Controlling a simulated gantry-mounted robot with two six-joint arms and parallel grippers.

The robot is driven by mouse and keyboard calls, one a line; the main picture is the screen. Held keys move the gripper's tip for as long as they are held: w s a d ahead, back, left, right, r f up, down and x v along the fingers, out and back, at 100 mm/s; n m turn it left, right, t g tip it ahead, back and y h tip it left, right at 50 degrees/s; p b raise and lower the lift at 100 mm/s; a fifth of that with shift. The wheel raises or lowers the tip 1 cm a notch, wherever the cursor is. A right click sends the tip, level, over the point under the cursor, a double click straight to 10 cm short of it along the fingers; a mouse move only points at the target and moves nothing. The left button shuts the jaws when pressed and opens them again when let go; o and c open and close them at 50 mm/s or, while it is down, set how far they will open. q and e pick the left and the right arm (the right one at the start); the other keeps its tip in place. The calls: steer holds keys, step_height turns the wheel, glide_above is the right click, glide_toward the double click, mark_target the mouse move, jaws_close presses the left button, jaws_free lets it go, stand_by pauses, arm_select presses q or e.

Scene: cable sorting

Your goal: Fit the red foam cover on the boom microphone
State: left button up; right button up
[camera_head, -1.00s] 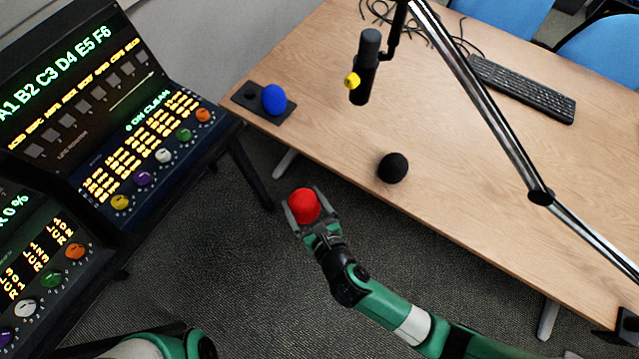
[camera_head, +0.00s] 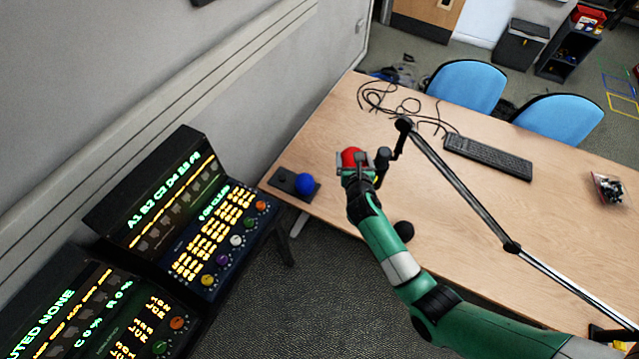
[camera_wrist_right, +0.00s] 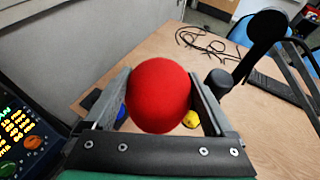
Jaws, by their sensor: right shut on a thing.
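The red foam cover (camera_head: 351,156) is a round ball held between the fingers of my right gripper (camera_head: 355,163). In the right wrist view the red foam cover (camera_wrist_right: 159,95) fills the space between both fingers of the right gripper (camera_wrist_right: 160,98). In the wrist view the dark end of the microphone (camera_wrist_right: 219,80) shows just right of the right finger, and a yellow part (camera_wrist_right: 190,119) shows below the ball. Whether cover and microphone touch cannot be told. My left gripper is not in view.
A blue foam ball (camera_head: 305,183) sits on a dark holder (camera_head: 284,178) at the table's left corner. A black foam ball (camera_head: 403,231) lies near the front edge. The boom arm (camera_head: 460,188) crosses the table. A keyboard (camera_head: 487,156) and cables lie behind.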

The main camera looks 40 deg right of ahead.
arm_select(q)
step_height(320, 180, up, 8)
steer(key=p, duration=0.6)
arm_select(e)
steer(key=s+d+r+m+g+h, duration=0.2)
steer(key=s+d+r, duration=0.1)
steer(key=d+r, duration=0.75)
steer(key=b, duration=0.6)
glide_above(385, 151)
step_height(385, 151, down, 6)
steer(key=shift+f, duration=0.1)
arm_select(q)
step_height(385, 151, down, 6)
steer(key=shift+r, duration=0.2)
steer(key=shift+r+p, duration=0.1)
steer(key=shift+p, duration=0.2)
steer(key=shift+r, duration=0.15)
arm_select(e)
steer(key=shift+f, duration=0.25)
steer(key=shift+f, duration=0.1)
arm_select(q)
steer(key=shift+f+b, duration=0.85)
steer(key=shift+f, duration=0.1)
arm_select(e)
steer(key=shift+f, duration=1.15)
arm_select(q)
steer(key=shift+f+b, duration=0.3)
arm_select(e)
steer(key=shift+f, duration=0.35)
